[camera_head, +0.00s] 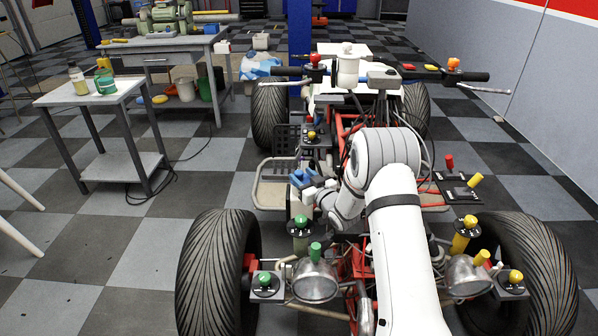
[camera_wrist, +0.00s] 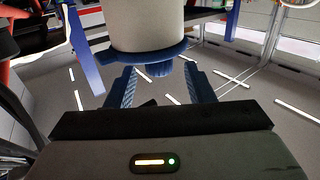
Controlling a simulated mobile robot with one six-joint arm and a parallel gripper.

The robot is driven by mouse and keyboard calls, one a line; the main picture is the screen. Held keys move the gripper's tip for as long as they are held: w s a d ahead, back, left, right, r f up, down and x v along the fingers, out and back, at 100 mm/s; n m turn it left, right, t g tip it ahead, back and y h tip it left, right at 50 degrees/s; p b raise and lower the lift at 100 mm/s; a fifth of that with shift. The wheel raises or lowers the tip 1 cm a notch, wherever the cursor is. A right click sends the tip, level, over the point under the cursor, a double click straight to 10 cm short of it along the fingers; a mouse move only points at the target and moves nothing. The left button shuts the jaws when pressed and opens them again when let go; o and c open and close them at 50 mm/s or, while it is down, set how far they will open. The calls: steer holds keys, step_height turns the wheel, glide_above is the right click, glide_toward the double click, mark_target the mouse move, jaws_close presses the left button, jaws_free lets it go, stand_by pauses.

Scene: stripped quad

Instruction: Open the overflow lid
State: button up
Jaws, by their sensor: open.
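A cream cylindrical canister (camera_wrist: 147,25) fills the top middle of the wrist view. A blue lid (camera_wrist: 125,58) with a thin rim covers its end and has a short blue knob or tab. I take this to be the overflow lid. My gripper (camera_wrist: 160,90) is open, with its two blue ribbed fingers either side of the lid's knob in the picture. No contact shows, and the depth gap cannot be told. In the head view my gripper (camera_head: 303,180) is small at the quad's left side, and my arm hides part of that area.
The stripped quad has black tyres (camera_head: 217,270), red frame tubes and handlebars (camera_head: 445,76). A green knob (camera_head: 300,222) and a round headlamp (camera_head: 315,280) stand close in front of my gripper.

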steer(key=x, duration=0.5)
steer(key=shift+s, duration=0.1)
jaws_close()
stand_by(0.4)
